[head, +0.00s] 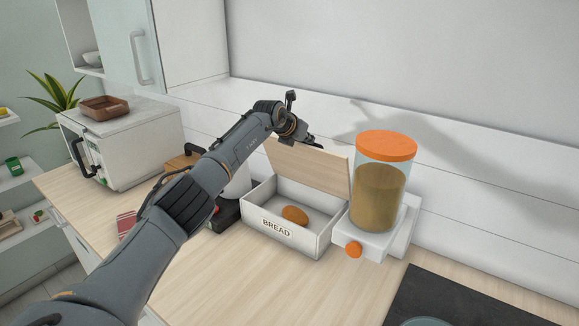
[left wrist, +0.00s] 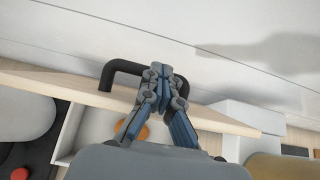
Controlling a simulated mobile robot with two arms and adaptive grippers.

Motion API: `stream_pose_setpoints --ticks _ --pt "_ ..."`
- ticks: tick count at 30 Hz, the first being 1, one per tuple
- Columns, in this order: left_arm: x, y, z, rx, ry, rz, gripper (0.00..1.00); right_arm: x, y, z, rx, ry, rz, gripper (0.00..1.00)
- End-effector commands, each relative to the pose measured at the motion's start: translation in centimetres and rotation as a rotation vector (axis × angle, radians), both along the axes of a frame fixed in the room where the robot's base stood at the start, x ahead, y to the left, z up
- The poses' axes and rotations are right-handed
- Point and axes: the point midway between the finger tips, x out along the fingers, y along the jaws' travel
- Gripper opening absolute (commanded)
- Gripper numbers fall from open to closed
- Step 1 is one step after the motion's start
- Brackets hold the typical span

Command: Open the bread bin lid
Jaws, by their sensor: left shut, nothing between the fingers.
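The white bread bin (head: 260,225) stands on the counter with "BREAD" on its front. Its pale wooden lid (head: 325,170) is raised and leans up at the back, so the inside is exposed. A brown bread roll (head: 295,215) lies inside. My left gripper (head: 312,141) is at the lid's upper edge. In the left wrist view, the shut, empty fingers (left wrist: 163,78) are beside the black lid handle (left wrist: 122,66), overlapping it in the picture. I cannot tell whether they touch it. My right gripper is not in view.
A glass dispenser with an orange top (head: 386,146) stands close at the bin's right. A dark hob (head: 470,300) is at the front right. A white oven-like appliance (head: 125,145) with a brown tray (head: 104,107) stands at the left. The counter before the bin is clear.

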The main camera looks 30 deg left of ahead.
Motion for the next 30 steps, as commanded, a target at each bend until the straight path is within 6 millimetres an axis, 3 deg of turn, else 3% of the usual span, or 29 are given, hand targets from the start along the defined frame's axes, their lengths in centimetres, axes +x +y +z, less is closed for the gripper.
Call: stream_pose_setpoints --ticks 10,30 --pt "1.09 -0.18 0.15 0.000 0.001 0.000 0.00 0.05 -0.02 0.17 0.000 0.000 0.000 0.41" --pt "1.20 -0.02 0.54 0.001 0.002 -0.001 0.00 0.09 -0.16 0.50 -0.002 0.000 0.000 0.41"
